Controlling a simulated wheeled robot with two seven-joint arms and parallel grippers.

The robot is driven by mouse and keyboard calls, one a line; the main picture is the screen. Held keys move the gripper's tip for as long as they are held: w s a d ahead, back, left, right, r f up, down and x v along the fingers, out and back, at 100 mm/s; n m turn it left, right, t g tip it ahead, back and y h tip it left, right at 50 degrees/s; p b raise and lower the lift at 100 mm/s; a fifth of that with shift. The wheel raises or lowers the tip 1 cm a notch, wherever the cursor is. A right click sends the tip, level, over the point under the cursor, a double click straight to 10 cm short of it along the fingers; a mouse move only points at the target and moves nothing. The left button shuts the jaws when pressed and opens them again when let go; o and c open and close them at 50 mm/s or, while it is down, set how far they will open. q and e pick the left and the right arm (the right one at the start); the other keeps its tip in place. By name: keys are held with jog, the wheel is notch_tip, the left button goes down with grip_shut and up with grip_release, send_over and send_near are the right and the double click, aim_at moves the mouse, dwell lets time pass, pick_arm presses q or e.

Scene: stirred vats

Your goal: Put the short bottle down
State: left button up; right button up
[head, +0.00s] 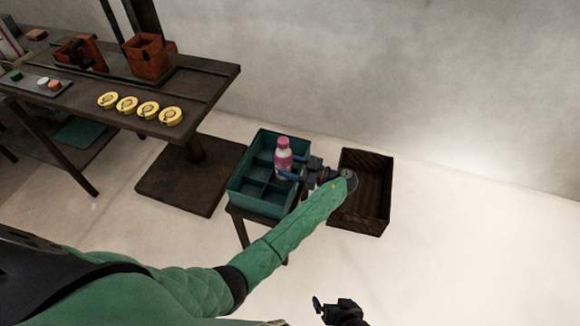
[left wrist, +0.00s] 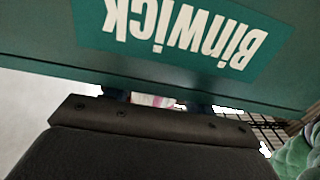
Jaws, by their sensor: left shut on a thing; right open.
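The short bottle (head: 284,156) is white with a pink cap and a pink band. It is upright over the right part of the teal divided crate (head: 245,198). I cannot tell whether its base touches the crate's floor. My left gripper (head: 290,175) is shut on the bottle from the right side, and its fingers hide the lower part. In the left wrist view a pink and white sliver of the bottle (left wrist: 152,100) shows beyond the gripper's dark body, below the crate's "Binwick" label (left wrist: 185,30). My right gripper (head: 330,307) is open and empty at the bottom.
The crate stands on a small dark stand (head: 239,228). A brown wicker basket (head: 374,228) lies to its right. A dark table (head: 205,95) at the upper left holds several yellow rings (head: 127,104) and an orange-brown box (head: 148,62). Pale floor is free at the right.

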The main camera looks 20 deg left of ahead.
pick_arm(q)
jog(key=shift+s+f, duration=0.1)
jog(key=shift+f, duration=0.25)
